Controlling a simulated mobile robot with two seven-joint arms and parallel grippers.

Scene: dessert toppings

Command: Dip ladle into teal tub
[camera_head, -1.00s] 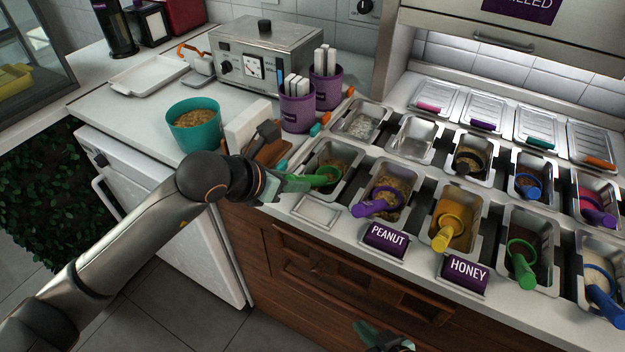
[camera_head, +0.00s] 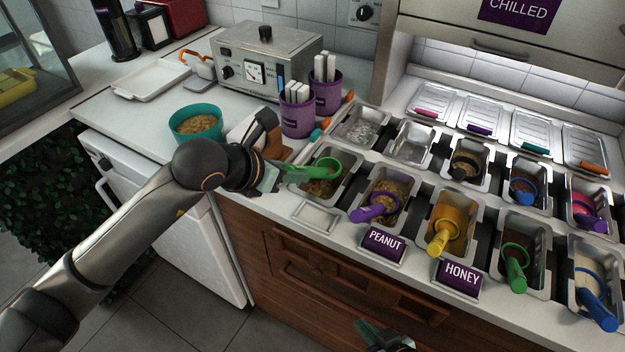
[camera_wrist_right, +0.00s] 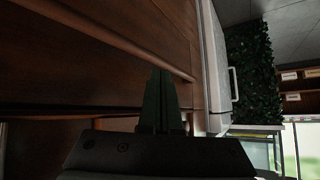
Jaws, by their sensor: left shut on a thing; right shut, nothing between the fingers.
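The teal tub (camera_head: 184,132) stands on the white counter at the left, filled with a light brown crumbly topping. My left gripper (camera_head: 277,176) is shut on the handle of the green ladle (camera_head: 322,171). The ladle's bowl is above the front-left metal bin (camera_head: 331,190), which holds a brown topping. The tub is to the left of and behind my left gripper, apart from it. My right gripper (camera_head: 378,338) is low in front of the wooden cabinet, shut and empty; it also shows in the right wrist view (camera_wrist_right: 161,105).
Several metal bins with coloured ladles fill the right counter, including a purple ladle (camera_head: 375,208) and a yellow one (camera_head: 441,236). Purple cups (camera_head: 297,117) and a white block (camera_head: 240,128) stand between tub and bins. A metal appliance (camera_head: 265,62) is behind.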

